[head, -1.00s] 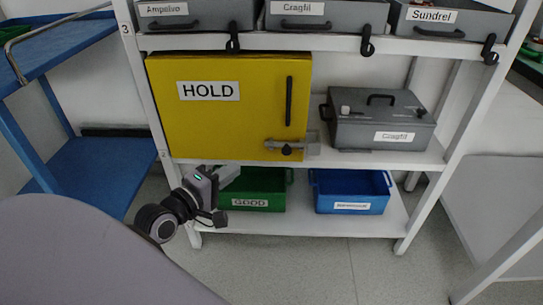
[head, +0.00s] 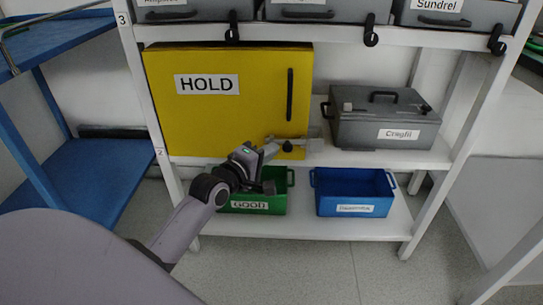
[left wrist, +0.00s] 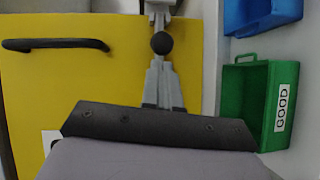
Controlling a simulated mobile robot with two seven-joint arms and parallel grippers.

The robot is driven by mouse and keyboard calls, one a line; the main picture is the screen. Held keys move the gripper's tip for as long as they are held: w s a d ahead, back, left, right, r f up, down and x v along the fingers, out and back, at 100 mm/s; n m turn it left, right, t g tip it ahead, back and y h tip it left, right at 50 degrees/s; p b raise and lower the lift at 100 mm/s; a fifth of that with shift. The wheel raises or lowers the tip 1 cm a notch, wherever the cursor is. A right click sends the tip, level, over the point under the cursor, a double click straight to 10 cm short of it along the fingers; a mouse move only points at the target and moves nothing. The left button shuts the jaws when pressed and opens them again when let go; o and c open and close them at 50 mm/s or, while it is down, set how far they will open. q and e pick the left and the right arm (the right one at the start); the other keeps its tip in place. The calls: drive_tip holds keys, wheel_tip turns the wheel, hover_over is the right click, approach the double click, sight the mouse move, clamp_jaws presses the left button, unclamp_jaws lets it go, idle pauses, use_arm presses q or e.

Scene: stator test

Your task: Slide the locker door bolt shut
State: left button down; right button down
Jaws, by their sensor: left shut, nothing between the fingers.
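The yellow locker door (head: 215,120) labelled HOLD is closed on the middle shelf. Its grey bolt (head: 299,143) lies across the lower right corner of the door, with a round dark knob (head: 287,147). In the left wrist view the knob (left wrist: 162,43) and the bolt (left wrist: 160,10) appear at the top centre. My left gripper (head: 272,148) is shut and empty, its fingertips just left of the knob. In the left wrist view the fingertips (left wrist: 159,64) point at the knob; I cannot tell if they touch it. The fingers hide part of the bolt. My right gripper is not in view.
A black door handle (head: 290,95) stands above the bolt. A grey case (head: 385,120) sits right of the locker. A green GOOD bin (head: 275,200) and a blue bin (head: 353,190) stand on the shelf below. A blue cart (head: 95,180) is at left.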

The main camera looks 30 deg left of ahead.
sight(291, 148)
use_arm(q)
drive_tip(key=shift+w+d, duration=0.2)
drive_tip(key=shift+d, duration=0.1)
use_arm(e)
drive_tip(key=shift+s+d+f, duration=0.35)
use_arm(q)
drive_tip(key=shift+w+d+r+p, duration=0.1)
drive_tip(key=shift+w+d+p, duration=0.3)
drive_tip(key=shift+d+p, duration=0.2)
drive_tip(key=shift+w+d+r+p, duration=0.1)
drive_tip(key=shift+w+d+p, duration=0.25)
drive_tip(key=shift+d+p, duration=0.25)
drive_tip(key=shift+w+d+f, duration=0.15)
drive_tip(key=shift+d+f, duration=0.05)
drive_tip(key=shift+d, duration=0.05)
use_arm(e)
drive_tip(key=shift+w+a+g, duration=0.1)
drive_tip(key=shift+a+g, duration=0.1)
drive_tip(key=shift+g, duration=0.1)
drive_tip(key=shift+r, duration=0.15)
